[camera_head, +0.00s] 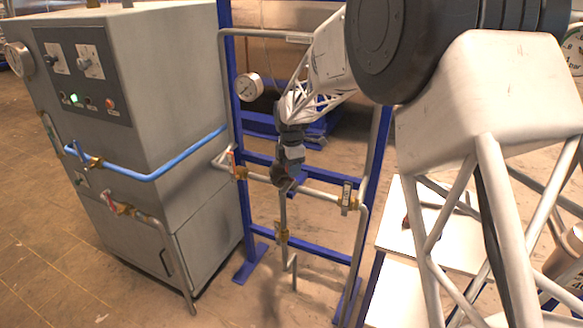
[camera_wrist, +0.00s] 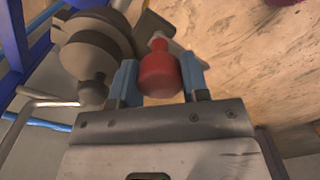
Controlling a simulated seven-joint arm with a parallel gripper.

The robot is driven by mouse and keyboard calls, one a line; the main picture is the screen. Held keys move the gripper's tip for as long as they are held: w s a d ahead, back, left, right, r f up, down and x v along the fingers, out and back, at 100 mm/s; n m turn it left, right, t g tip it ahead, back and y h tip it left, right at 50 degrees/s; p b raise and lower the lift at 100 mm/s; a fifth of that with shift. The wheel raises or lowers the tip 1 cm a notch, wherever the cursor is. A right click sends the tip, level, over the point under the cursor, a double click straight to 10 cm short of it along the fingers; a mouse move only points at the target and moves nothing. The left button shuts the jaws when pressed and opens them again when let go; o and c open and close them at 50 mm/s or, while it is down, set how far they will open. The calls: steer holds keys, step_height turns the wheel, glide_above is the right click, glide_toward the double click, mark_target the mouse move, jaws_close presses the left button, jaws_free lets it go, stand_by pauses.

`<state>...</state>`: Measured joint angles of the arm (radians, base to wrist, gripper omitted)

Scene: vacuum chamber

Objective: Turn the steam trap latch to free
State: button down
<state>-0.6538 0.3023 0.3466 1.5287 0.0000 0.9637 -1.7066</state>
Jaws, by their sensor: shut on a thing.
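The steam trap (camera_wrist: 92,48) shows as a grey, round, stepped body at the upper left of the wrist view. A grey arm (camera_wrist: 182,45) with a red knob (camera_wrist: 160,72) is beside it; this looks like the latch. My gripper (camera_wrist: 160,80) has its two blue fingers on either side of the red knob and is shut on it. In the head view my gripper (camera_head: 290,165) is at the pipe on the blue frame, and it hides the latch and most of the trap there.
A blue frame (camera_head: 306,246) carries grey pipes, a gauge (camera_head: 249,87) and several valves around my gripper. A grey cabinet (camera_head: 180,110) with a blue pipe (camera_head: 150,177) stands to the left. A white table (camera_head: 398,232) stands to the right. Floor shows between cabinet and frame.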

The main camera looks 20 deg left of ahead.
stand_by(0.4)
steer(key=c, duration=0.6)
jaws_free()
steer(key=shift+r, duration=3.9)
